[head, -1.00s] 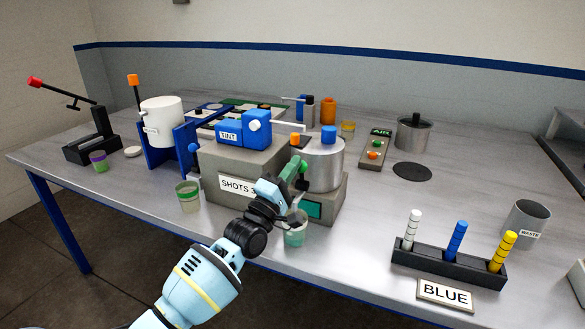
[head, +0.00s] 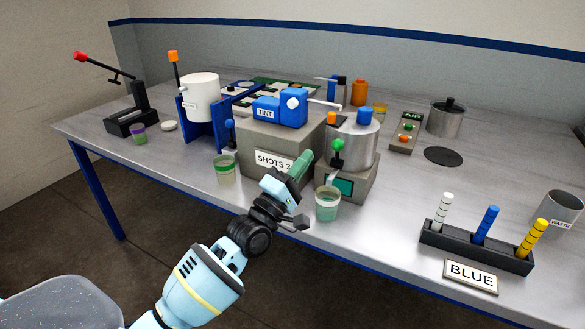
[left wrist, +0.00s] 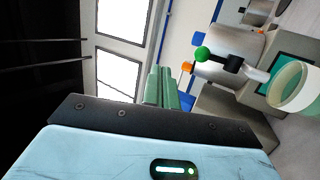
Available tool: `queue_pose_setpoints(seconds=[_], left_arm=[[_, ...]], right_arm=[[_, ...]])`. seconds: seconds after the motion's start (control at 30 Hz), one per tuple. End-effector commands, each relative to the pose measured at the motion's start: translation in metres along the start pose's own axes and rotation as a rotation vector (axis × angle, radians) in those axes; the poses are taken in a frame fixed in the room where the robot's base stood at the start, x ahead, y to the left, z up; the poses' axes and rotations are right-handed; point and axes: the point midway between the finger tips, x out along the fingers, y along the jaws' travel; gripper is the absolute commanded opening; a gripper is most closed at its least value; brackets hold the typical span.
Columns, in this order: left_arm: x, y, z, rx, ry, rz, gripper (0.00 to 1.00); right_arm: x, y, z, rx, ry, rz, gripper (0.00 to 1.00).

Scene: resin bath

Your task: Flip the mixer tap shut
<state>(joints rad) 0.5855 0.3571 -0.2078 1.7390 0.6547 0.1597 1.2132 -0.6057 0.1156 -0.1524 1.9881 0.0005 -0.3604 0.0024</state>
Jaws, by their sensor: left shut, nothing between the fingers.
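The mixer is a metal drum (head: 358,150) on a beige base with a teal panel (head: 341,187). Its tap has a green ball handle (head: 338,145) on a dark stem, standing upright above a small spout. The handle also shows in the left wrist view (left wrist: 202,53). A clear cup with green liquid (head: 327,205) stands below the spout; its rim shows in the left wrist view (left wrist: 296,88). My left gripper (head: 301,163) has its green fingers shut and empty, left of the tap handle and apart from it. My right gripper is not in view.
The tint box (head: 275,140) stands just behind my left gripper. A cup (head: 225,170) stands at its left. A rack of coloured sticks (head: 475,247), a BLUE sign (head: 471,277) and a waste can (head: 560,212) are at right. Bare table lies between the mixer and the rack.

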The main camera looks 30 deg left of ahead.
Motion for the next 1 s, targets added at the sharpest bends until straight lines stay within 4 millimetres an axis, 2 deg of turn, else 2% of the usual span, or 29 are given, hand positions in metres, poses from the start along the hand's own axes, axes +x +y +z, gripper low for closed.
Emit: queue_pose_setpoints(seconds=[0.1, 0.3, 0.87, 1.0], left_arm=[[-0.015, 0.008, -0.001, 0.000, 0.000, -0.001, 0.00], [-0.027, 0.015, -0.001, 0.000, 0.000, -0.001, 0.00], [-0.028, 0.016, -0.001, 0.001, 0.000, -0.001, 0.00], [-0.038, 0.006, 0.004, 0.031, -0.005, -0.034, 0.00]], right_arm=[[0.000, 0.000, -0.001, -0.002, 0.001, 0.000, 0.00], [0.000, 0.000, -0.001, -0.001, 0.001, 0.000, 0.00], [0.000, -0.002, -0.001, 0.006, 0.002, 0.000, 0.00], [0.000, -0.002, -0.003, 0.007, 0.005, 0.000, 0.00]])
